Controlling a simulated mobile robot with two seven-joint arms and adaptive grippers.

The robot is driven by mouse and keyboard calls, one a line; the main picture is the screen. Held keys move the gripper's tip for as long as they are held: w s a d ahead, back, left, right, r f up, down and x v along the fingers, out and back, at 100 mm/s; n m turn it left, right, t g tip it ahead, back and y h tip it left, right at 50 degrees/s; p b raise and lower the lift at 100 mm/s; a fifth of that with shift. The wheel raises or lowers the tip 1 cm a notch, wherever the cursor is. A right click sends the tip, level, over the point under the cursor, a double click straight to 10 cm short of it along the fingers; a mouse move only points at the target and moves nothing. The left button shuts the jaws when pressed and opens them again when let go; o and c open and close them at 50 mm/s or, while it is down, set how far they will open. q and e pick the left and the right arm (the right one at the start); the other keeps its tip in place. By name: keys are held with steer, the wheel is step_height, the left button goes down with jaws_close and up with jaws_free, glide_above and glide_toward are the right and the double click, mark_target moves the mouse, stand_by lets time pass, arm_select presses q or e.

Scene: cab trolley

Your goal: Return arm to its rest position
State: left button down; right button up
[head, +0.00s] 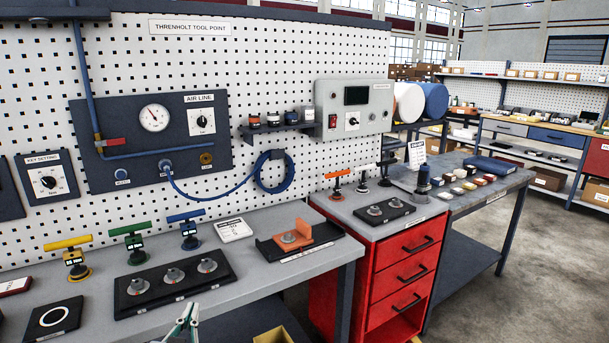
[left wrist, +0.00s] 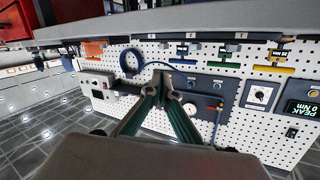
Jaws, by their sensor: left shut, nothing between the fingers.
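My left gripper (head: 188,318) shows at the bottom edge of the head view, in front of the near grey bench (head: 235,262). Its pale green fingers are together with nothing between them. In the left wrist view its fingers (left wrist: 163,82) meet at their tips, against the white pegboard, and that picture looks upside down. Most of the left arm is outside the head view. My right gripper shows in neither view.
Yellow (head: 76,258), green (head: 133,241) and blue (head: 190,230) T-handled tools stand on the bench behind a black tray (head: 125,300) with several knobs. A red drawer cabinet (head: 400,275) stands to the right. Open floor (head: 530,260) lies at far right.

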arm_select(q)
steer(key=s+d+f+m+g+h, duration=0.1)
steer(key=s+d+f+g+h, duration=0.1)
steer(key=s+f, duration=0.9)
steer(key=s+d+f+m+g+h, duration=0.2)
steer(key=s+f+g, duration=0.1)
steer(key=s+f, duration=0.9)
step_height(320, 180, down, 5)
steer(key=shift+d+f+g+h, duration=0.1)
steer(key=shift+d+g+h, duration=0.15)
steer(key=shift+g+h, duration=0.15)
